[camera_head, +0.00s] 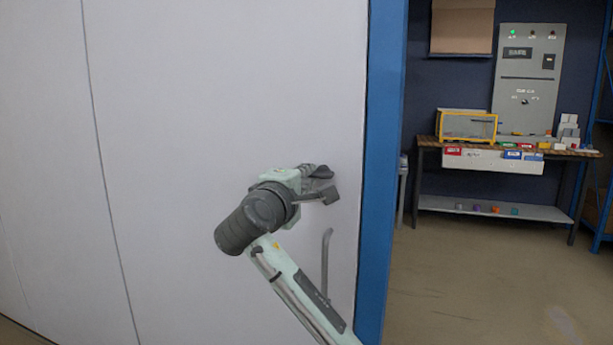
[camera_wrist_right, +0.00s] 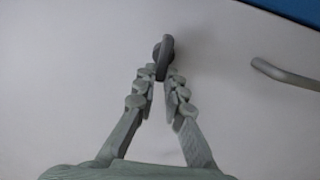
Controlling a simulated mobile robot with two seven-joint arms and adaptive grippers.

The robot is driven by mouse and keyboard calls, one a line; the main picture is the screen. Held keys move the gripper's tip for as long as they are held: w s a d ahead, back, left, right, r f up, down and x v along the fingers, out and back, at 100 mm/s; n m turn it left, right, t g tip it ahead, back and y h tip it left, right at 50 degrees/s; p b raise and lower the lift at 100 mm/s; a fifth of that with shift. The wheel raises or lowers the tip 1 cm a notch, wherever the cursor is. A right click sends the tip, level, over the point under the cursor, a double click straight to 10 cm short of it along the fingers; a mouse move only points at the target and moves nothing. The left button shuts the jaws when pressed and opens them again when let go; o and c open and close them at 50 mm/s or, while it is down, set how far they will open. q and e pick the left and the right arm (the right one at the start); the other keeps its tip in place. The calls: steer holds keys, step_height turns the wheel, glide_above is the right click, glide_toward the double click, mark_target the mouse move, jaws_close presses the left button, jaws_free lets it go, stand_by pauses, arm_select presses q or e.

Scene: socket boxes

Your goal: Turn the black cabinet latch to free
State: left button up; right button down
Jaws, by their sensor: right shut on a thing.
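The black cabinet latch (camera_wrist_right: 166,50) sits on the pale door panel in the right wrist view. It is a dark knob with a narrow lever that reaches down between my right fingertips. My right gripper (camera_wrist_right: 162,78) is shut on this lever, with one finger on each side. In the head view my right gripper (camera_head: 325,185) is against the white door near its right edge. There I cannot clearly tell the latch from the dark fingers. My left gripper is not in view.
A grey bar handle (camera_head: 326,265) stands on the door below my gripper, and it also shows in the right wrist view (camera_wrist_right: 285,75). A blue frame post (camera_head: 380,170) edges the door. A workbench (camera_head: 430,143) stands far right, with open floor before it.

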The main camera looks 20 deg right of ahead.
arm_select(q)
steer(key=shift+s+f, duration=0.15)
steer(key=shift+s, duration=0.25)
arm_select(e)
steer(key=c, duration=1.6)
jaws_free()
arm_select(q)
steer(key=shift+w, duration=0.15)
arm_select(e)
steer(key=v, duration=1.2)
